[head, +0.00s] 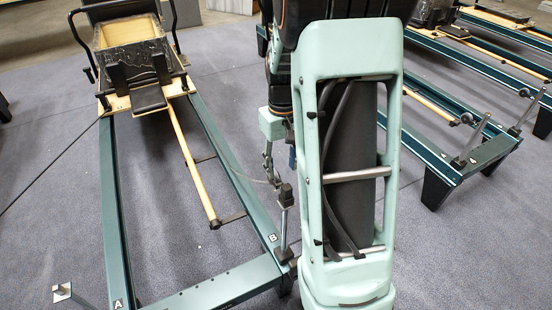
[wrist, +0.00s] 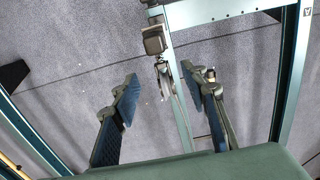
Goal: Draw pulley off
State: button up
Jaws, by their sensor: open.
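A dark block, which looks like the pulley (head: 286,195), sits at the top of a silver post (head: 284,230) beside the corner marked B of the near reformer. In the wrist view the dark block (wrist: 154,40) lies just beyond my fingertips, with a narrow metal piece below it. My gripper (wrist: 165,82) is open, with a finger on each side of that metal piece and nothing held. In the head view my gripper (head: 273,175) hangs close to the pulley, partly hidden by my arm. I cannot tell whether the fingers touch anything.
The near reformer's green frame (head: 220,288) runs along the post, with its carriage (head: 130,55) at the far end. A wooden bar (head: 190,160) lies inside the frame. Another reformer (head: 465,165) stands at right. A loose-looking metal post (head: 62,291) shows at lower left.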

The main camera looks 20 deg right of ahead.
aim_at(281, 182)
notch_tip(281, 182, down, 9)
jog(key=shift+f+b, duration=0.2)
jog(key=shift+b, duration=0.55)
grip_shut()
